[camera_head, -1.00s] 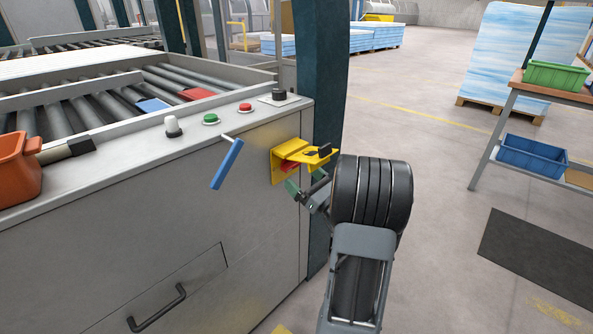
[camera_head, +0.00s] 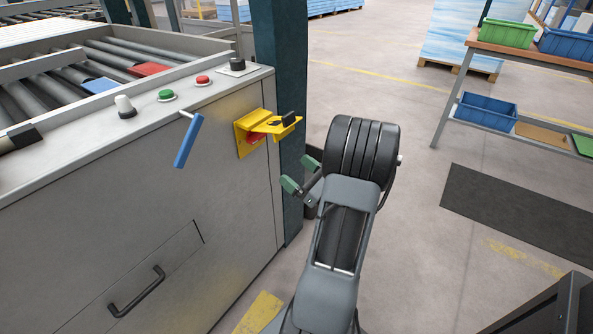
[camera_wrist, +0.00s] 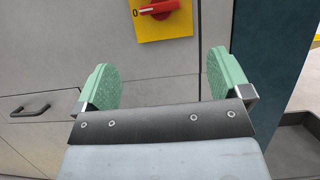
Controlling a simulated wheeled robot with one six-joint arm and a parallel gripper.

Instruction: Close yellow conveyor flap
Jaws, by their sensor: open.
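The yellow flap (camera_head: 276,125) sticks out roughly level from its yellow back plate on the machine's grey side panel, with a black catch on its outer end. Under it a red rotary switch (camera_head: 253,138) shows. In the wrist view the red switch (camera_wrist: 160,8) sits on the yellow plate (camera_wrist: 163,31), with a "0" mark at its left; the flap itself cannot be made out there. My gripper (camera_head: 300,174) is open and empty, below and to the right of the flap, apart from it. Its green pads stand wide apart in the wrist view (camera_wrist: 163,79).
A blue lever (camera_head: 187,141) juts from the panel left of the flap. Buttons and knobs line the ledge above. A dark green post (camera_head: 278,60) stands right behind the flap. A black drawer handle (camera_head: 137,291) is lower left. Open floor lies to the right.

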